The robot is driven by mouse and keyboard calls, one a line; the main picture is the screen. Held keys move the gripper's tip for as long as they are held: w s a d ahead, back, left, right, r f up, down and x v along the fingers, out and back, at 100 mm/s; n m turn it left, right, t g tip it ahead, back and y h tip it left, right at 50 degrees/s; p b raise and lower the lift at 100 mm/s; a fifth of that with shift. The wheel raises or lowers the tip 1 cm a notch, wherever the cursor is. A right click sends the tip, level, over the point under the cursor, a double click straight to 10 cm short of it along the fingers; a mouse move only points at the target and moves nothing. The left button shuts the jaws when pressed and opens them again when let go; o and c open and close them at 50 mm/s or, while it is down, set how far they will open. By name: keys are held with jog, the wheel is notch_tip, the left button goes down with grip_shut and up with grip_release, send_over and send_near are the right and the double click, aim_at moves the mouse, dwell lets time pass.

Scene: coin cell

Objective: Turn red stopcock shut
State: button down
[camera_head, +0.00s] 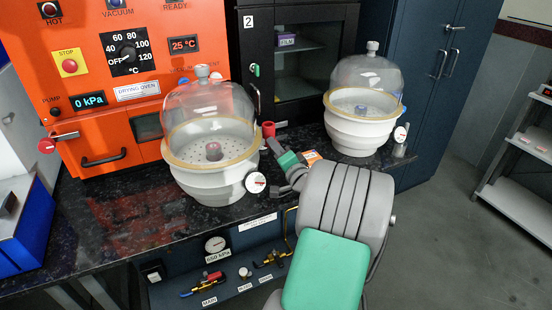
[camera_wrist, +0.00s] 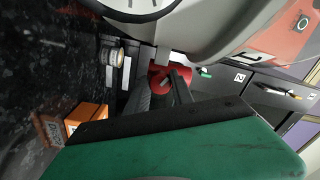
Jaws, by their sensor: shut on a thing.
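The red stopcock (camera_head: 268,129) shows at the right side of the left glass-domed desiccator (camera_head: 214,150). It also shows in the wrist view as a red knob (camera_wrist: 157,77) below a pale stub on the white body. My gripper (camera_wrist: 165,88) is shut on the red stopcock, with a grey textured finger on one side and a dark finger on the other. The fingers hide part of the knob, and I cannot tell which way its handle points. In the head view, my grey and green arm reaches in from the lower right and hides most of the gripper.
A second domed desiccator (camera_head: 365,100) stands at the right on the dark bench (camera_head: 110,225). The orange drying oven (camera_head: 95,75) is at the left. An orange box (camera_wrist: 88,118) lies near my gripper. A round gauge (camera_head: 255,182) sticks out of the left desiccator's front.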

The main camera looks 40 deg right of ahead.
jog(key=n+b, duration=0.6)
jog(key=b, duration=0.2)
jog(key=shift+f, duration=0.2)
jog(key=shift+r, duration=0.1)
jog(key=c, duration=1.1)
grip_release()
jog(key=v, duration=0.8)
